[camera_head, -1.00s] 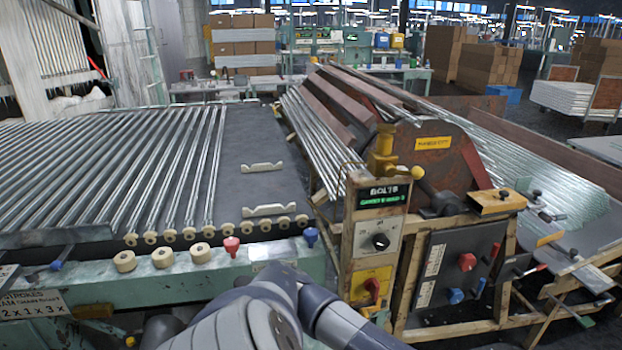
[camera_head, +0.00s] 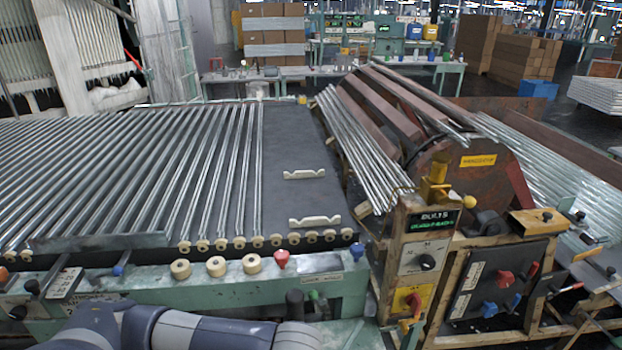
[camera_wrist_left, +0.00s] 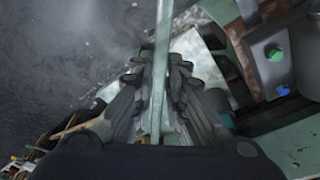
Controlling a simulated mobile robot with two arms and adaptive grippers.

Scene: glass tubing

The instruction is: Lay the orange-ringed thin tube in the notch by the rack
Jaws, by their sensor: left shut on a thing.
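In the left wrist view, my left gripper (camera_wrist_left: 161,78) is shut on a thin, pale, see-through tube (camera_wrist_left: 164,28). The tube runs up and down the picture between the fingers and past the top edge; no orange ring shows on it. In the head view, two cream notched blocks, a far one (camera_head: 304,174) and a near one (camera_head: 315,221), lie empty on the dark strip of the bed. They are just right of the rack of parallel glass tubes (camera_head: 180,170). No gripper can be made out in the head view. My right gripper is not in view.
The green front rail (camera_head: 200,297) carries cream rollers (camera_head: 216,266), a red knob (camera_head: 282,259) and a blue knob (camera_head: 357,251). A control post (camera_head: 424,250) and a rust-coloured drum machine (camera_head: 470,185) stand to the right. The dark strip (camera_head: 290,130) beside the rack is bare around the blocks.

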